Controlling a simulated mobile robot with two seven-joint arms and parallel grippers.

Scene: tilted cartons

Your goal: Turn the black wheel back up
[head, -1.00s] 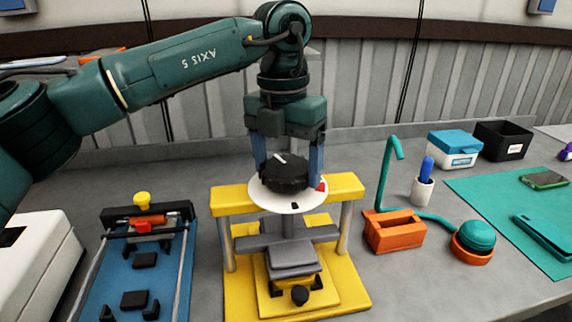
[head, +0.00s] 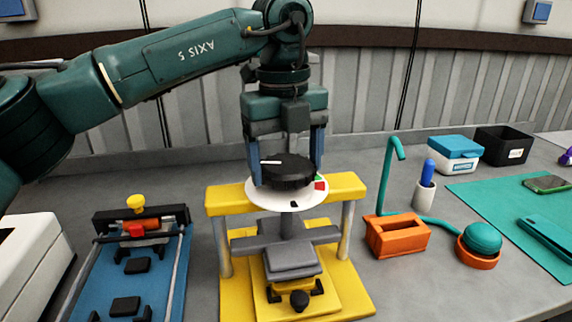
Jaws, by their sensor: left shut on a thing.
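The black wheel (head: 287,174) sits on a white dial disc (head: 270,201) on top of the yellow press frame (head: 226,200). A white line on the wheel points left. My left gripper (head: 287,172) comes down from above and is shut on the wheel, one finger on each side. Under the frame's crossbar is a grey press plate (head: 292,262); a gap below it is hard to judge. My right gripper is not in view.
A blue fixture (head: 165,262) with black stops stands left of the press. Boxes are at the back right.

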